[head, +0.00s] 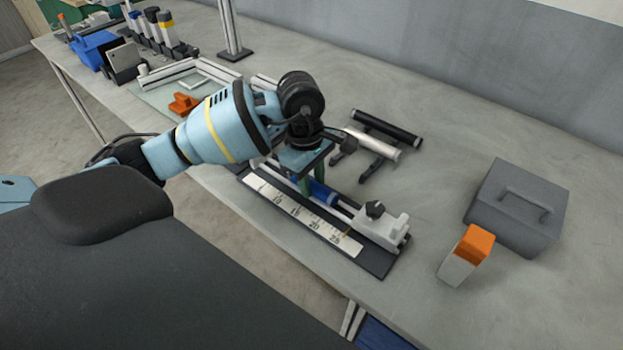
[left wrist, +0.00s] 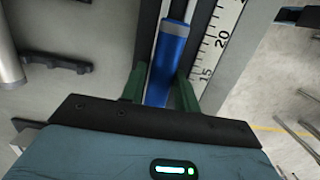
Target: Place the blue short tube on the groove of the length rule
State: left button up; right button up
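The blue short tube (head: 322,192) lies along the groove of the length rule (head: 305,219), beside its white scale strip. It also shows in the left wrist view (left wrist: 168,60), with a grey band near its far end. My left gripper (head: 303,183) points down over the rule. In the left wrist view its green fingers (left wrist: 160,85) stand on either side of the tube's near part, very close to it. I cannot tell whether they touch it. The gripper hides part of the tube in the head view. My right gripper is out of view.
A white slider with a black knob (head: 380,221) sits at the rule's right end. A rack with a black tube (head: 386,126) and a white tube (head: 371,142) stands behind. A grey case (head: 515,205) and an orange-topped block (head: 466,256) are at the right.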

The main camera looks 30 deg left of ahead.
pick_arm(q)
jog(key=shift+o, duration=1)
jog(key=shift+s+f, duration=0.25)
jog(key=shift+f, duration=0.35)
jog(key=shift+d, duration=0.1)
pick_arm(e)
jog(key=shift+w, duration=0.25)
pick_arm(q)
jog(key=shift+r, duration=0.4)
notch_tip(320, 180, up, 13)
jog(key=a, duration=0.1)
jog(key=shift+w+a+p, duration=0.2)
jog(key=shift+a+p, duration=0.15)
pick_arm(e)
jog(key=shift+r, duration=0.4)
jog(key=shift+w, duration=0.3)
